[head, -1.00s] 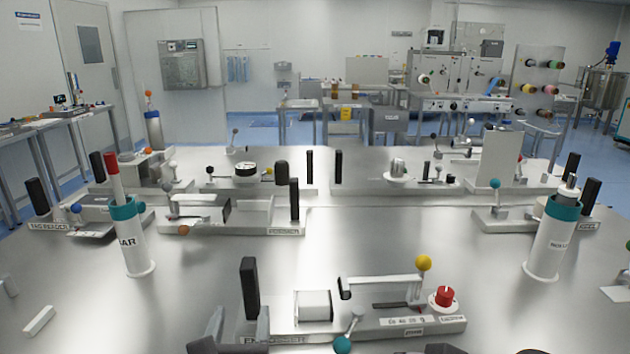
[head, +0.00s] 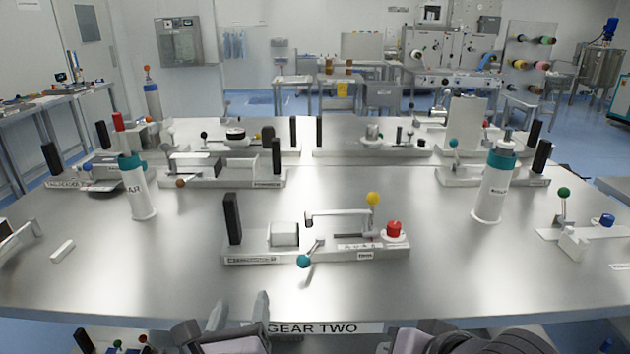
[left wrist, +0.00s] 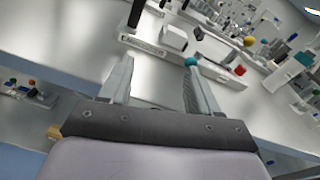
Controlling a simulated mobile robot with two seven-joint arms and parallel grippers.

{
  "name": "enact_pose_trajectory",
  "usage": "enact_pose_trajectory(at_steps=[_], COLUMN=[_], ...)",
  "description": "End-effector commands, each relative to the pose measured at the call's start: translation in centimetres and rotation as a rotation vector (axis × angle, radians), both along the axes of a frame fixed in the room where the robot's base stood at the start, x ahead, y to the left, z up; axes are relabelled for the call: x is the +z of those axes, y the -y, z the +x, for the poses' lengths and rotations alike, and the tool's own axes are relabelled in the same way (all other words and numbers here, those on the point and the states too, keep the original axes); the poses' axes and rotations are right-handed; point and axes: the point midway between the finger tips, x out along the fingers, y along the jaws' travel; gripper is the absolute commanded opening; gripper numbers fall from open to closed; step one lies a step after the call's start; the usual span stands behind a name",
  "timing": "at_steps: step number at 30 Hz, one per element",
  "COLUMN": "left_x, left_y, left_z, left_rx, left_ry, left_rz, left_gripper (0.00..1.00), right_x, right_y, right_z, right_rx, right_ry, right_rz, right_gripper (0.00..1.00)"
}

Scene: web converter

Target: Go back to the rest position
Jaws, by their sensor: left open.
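My left gripper (head: 240,312) is at the bottom of the head view, by the front edge of the steel table (head: 130,265). Its two fingers are apart with nothing between them, and this also shows in the left wrist view (left wrist: 155,85). Part of my right arm shows at the bottom right of the head view; its fingers are not visible. The nearest fixture (head: 315,250), with a black post, a yellow knob, a red knob and a teal knob, stands beyond the left gripper, clear of it.
Two white cylinders with teal collars stand on the table, left (head: 140,195) and right (head: 495,190). More fixtures stand in rows behind. A "GEAR TWO" label (head: 320,328) is on the front edge. A small white block (head: 62,250) lies at left. Small coloured parts sit lower at bottom left.

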Motion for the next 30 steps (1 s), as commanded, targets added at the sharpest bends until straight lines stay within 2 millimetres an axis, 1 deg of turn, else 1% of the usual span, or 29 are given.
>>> enact_pose_trajectory(at_steps=[1, 3, 5, 6, 8, 9, 11, 15, 20, 21, 24, 27, 30], left_x=[-2.0, -4.4, -6.4, -7.7, -9.5, -10.6, -12.3, -15.8, -19.2, -19.9, -21.3, -22.3, -22.8], left_y=[-0.4, -0.8, -1.2, -1.4, -1.8, -2.1, -2.6, -3.8, -5.4, -5.8, -6.9, -7.8, -8.4], left_z=[-0.5, -1.3, -2.1, -2.7, -3.6, -4.3, -5.4, -8.1, -11.6, -12.4, -14.4, -15.9, -16.9], left_rx=[0.001, 0.012, 0.031, 0.049, 0.083, 0.11, 0.159, 0.304, 0.518, 0.577, 0.717, 0.833, 0.91], left_ry=[-0.05, -0.11, -0.162, -0.196, -0.243, -0.272, -0.314, -0.388, -0.426, -0.426, -0.408, -0.377, -0.347], left_rz=[-0.129, -0.327, -0.498, -0.612, -0.784, -0.897, -1.068, -1.465, -1.911, -2.019, -2.26, -2.446, -2.567], left_gripper=[0.62, 0.62, 0.62, 0.62, 0.62, 0.62, 0.62, 0.62, 0.62, 0.62, 0.62, 0.62, 0.62], right_x=[-1.7, -3.5, -5.2, -6.4, -8.1, -9.3, -11.1, -15.2, -19.6, -20.6, -22.7, -24.1, -24.8], right_y=[0.2, 0.4, 0.7, 1.0, 1.5, 1.8, 2.4, 4.0, 6.1, 6.7, 8.0, 9.0, 9.6], right_z=[0.3, 0.8, 1.2, 1.3, 1.3, 1.3, 1.1, 0.0, -2.4, -3.2, -5.1, -6.7, -7.8], right_rx=[0.011, 0.028, 0.041, 0.05, 0.064, 0.071, 0.085, 0.117, 0.16, 0.171, 0.2, 0.225, 0.241], right_ry=[0.004, 0.03, 0.052, 0.067, 0.09, 0.106, 0.129, 0.184, 0.246, 0.261, 0.296, 0.324, 0.347], right_rz=[-0.006, -0.015, -0.027, -0.038, -0.057, -0.072, -0.096, -0.162, -0.257, -0.283, -0.343, -0.393, -0.427], right_gripper=[0.0, 0.0, 0.0, 0.0, 0.0, 0.0, 0.0, 0.0, 0.0, 0.0, 0.0, 0.0, 0.0])
